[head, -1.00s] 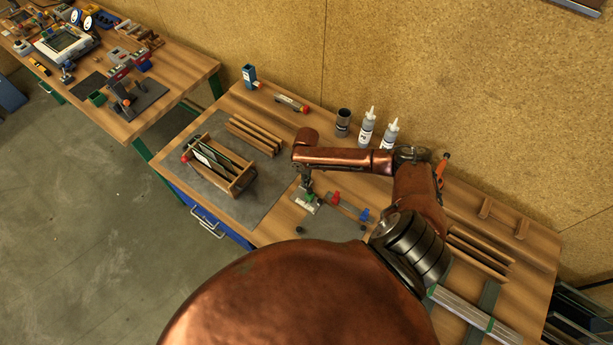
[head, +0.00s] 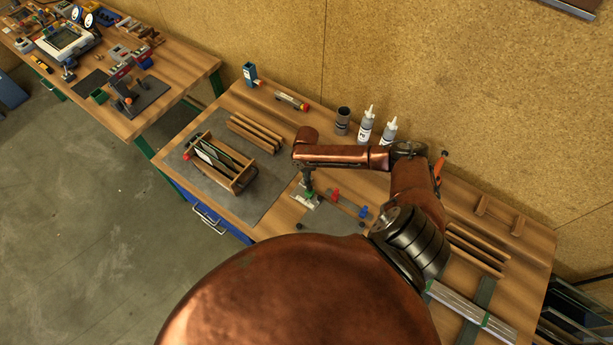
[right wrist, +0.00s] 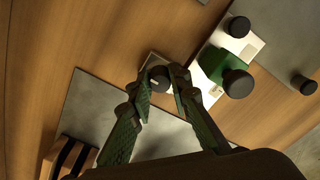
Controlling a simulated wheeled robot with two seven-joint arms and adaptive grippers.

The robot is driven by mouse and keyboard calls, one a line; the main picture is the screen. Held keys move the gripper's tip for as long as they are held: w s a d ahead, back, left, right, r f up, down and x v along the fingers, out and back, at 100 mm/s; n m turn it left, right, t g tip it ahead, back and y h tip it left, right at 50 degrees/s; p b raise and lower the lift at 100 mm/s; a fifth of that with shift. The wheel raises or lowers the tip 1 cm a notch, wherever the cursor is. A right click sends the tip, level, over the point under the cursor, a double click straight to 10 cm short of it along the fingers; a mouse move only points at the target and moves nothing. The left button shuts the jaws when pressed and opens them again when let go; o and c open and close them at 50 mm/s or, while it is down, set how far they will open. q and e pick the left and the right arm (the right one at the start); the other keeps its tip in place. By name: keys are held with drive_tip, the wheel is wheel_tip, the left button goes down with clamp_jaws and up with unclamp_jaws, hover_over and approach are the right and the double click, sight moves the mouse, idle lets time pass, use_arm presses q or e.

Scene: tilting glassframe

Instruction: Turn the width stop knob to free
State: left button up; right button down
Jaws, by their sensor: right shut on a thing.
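My right gripper (right wrist: 160,72) is around a short black knob (right wrist: 158,77) in the right wrist view, with a green finger on each side. The knob has a pale mark and sits on a pale plate. My right gripper is shut on it. Beside it, a green block (right wrist: 212,63) with a larger black knob (right wrist: 238,83) stands on a white bar (right wrist: 256,45). In the head view my right gripper (head: 308,191) reaches down to this fixture, and the gripped knob is hidden. No label reading is legible. My left gripper is out of view.
A wooden rack (head: 242,180) holding panes stands left of the fixture. Red (head: 336,194) and blue (head: 362,212) parts lie just right of my gripper. Two white bottles (head: 365,127) and a dark cup (head: 342,121) stand behind my arm. More black knobs (right wrist: 304,84) are close by.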

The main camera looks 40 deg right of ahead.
drive_tip(key=shift+w+a, duration=0.1)
drive_tip(key=c, duration=1.8)
unclamp_jaws()
wheel_tip(320, 180, up, 12)
